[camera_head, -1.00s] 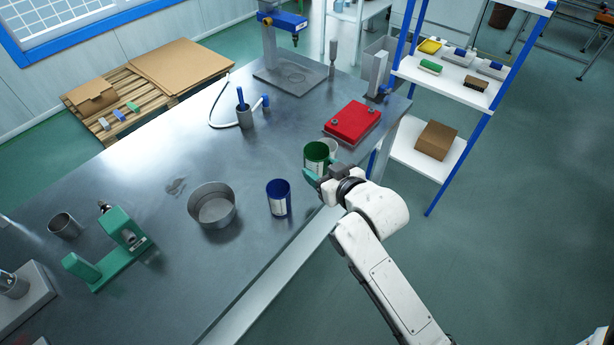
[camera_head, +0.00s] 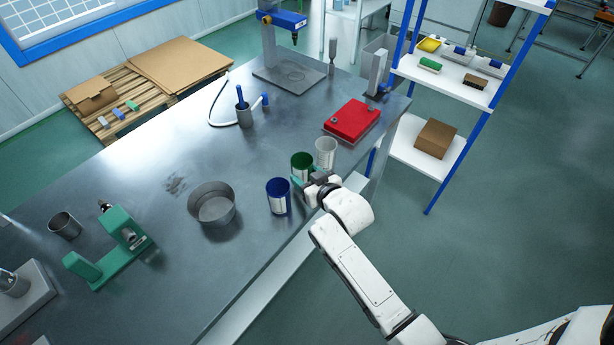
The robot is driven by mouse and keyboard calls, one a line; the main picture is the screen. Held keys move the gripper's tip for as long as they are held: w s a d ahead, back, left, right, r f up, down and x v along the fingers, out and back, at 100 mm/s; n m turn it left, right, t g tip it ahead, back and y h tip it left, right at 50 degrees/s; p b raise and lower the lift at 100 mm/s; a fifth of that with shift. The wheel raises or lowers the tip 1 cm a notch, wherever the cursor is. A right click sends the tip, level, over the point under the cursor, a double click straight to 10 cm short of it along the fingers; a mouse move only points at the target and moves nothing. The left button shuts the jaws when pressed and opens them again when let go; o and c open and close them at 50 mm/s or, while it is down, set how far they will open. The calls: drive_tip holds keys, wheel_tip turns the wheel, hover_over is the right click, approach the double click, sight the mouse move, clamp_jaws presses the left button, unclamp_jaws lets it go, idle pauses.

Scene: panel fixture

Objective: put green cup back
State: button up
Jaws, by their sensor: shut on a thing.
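The green cup (camera_head: 301,161) has a dark green inside and a pale label. It is at the bench's right side, between the blue cup (camera_head: 278,196) and a white cup (camera_head: 325,152). My gripper (camera_head: 307,182) is shut on the green cup from its near side, with a teal finger showing at the cup's left. The fingers hide the cup's lower part, so I cannot tell whether its base touches the bench. The cup looks upright. The blue cup stands close to its left, the white cup close behind to its right.
A round metal pan (camera_head: 213,205) stands left of the blue cup. A red box (camera_head: 352,121) lies behind the white cup. A green press (camera_head: 110,246) is at the left. The metal bench (camera_head: 200,130) is clear in its middle. A shelf rack (camera_head: 428,148) stands at the right.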

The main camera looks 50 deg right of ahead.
drive_tip(key=shift+f, duration=0.1)
drive_tip(key=o, duration=1.4)
drive_tip(key=v, duration=1.2)
drive_tip(key=s+a+f+n+g+y, duration=0.1)
drive_tip(key=s+a+g, duration=0.2)
drive_tip(key=s+g, duration=0.1)
drive_tip(key=s+a+f+n+g+y, duration=0.1)
drive_tip(key=s+a+f+g, duration=0.1)
drive_tip(key=s+a+g, duration=0.2)
drive_tip(key=s+a+f+n+g+y, duration=0.1)
drive_tip(key=s+a+f+g+y, duration=0.1)
drive_tip(key=s, duration=0.6)
drive_tip(key=shift+a+f+g+b, duration=0.15)
drive_tip(key=shift+a+g+b, duration=0.2)
drive_tip(key=shift+a+g, duration=0.45)
drive_tip(key=shift+d, duration=0.1)
